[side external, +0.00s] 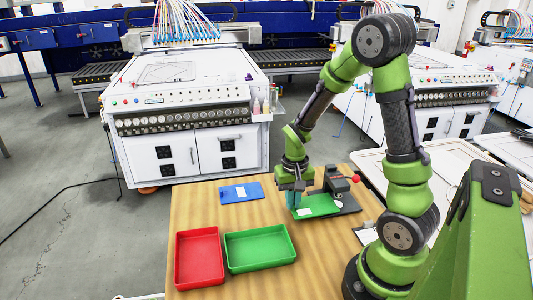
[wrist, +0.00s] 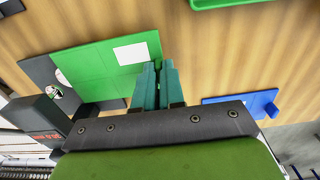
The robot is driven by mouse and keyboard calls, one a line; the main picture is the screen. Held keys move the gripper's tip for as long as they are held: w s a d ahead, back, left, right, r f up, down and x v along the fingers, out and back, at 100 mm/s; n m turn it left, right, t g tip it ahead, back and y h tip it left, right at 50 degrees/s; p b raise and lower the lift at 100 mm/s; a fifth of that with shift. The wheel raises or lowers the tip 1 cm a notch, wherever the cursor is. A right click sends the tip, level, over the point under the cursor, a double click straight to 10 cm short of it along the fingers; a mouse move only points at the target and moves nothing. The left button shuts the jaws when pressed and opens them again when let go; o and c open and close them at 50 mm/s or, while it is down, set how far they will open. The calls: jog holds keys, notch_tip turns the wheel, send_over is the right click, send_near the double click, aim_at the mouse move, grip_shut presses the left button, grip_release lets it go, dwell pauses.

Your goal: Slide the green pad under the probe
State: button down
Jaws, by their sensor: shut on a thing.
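The green pad (side external: 322,208) is a flat plate with a white label, beside the dark probe stand (side external: 337,181) and partly over its dark base plate (side external: 349,203). In the wrist view the green pad (wrist: 100,62) overlaps the dark base (wrist: 42,72), near the stand's body (wrist: 32,122).
A blue pad (side external: 240,192) with a white label lies to the left on the wooden table (side external: 190,208). A red tray (side external: 198,256) and a green tray (side external: 261,248) stand at the front. A red knob (side external: 356,179) sticks out from the stand.

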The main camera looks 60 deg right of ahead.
aim_at(309, 206)
jog(key=shift+s+d, duration=1.7)
jog(key=shift+d, duration=0.05)
jog(key=shift+f, duration=0.45)
dwell(0.5)
jog(key=c, duration=1.1)
grip_release()
jog(key=shift+c, duration=0.2)
jog(key=shift+r, duration=3.55)
